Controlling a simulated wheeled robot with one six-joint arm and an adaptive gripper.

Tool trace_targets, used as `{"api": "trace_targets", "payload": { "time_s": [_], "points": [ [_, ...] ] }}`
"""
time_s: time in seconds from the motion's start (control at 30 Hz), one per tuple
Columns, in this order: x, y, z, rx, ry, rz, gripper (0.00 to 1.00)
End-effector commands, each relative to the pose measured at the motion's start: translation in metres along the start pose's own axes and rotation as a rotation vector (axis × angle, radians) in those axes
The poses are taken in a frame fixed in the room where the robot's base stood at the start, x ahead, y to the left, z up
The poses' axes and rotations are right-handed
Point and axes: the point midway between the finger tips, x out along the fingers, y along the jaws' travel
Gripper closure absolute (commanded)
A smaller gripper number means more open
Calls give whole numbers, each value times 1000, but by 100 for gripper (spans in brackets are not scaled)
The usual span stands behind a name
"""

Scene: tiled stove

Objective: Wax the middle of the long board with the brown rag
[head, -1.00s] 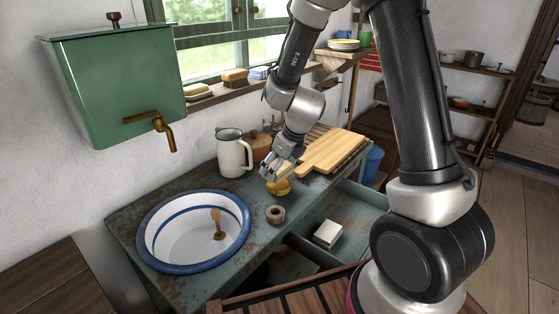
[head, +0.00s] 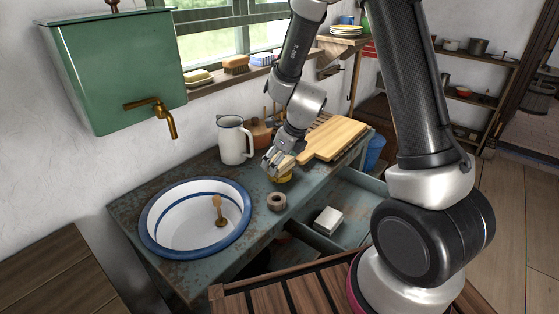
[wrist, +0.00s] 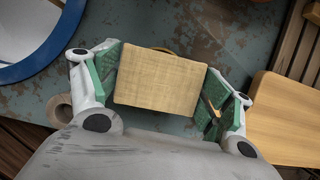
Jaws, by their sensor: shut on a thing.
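The brown rag (wrist: 160,80) is a tan, woven, folded pad between my fingers in the wrist view. My gripper (head: 279,164) is shut on it, with green finger pads at its left and right sides. In the head view the rag (head: 286,162) shows as a small beige patch. It is just above a round yellow tin (head: 284,178) on the counter; I cannot tell whether they touch. The long board (head: 336,139), pale wood with a handle, lies flat to the right of my gripper. Its near part also shows in the wrist view (wrist: 285,115).
A white enamel jug (head: 233,142) stands left of my gripper. A blue-rimmed basin (head: 150,240) is at the counter's left. A brown ring-shaped roll (head: 276,201) sits near the front edge. An open drawer below holds a white block (head: 328,220). A slatted rack (head: 322,121) lies behind the board.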

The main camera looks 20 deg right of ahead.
Motion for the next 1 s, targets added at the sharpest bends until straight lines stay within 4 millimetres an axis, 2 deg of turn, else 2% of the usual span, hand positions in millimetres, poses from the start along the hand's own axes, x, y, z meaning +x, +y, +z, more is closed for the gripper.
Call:
{"api": "trace_targets", "payload": {
  "time_s": [1.0],
  "points": [
    [9,0,-4,1,-1,1,39]
  ]
}}
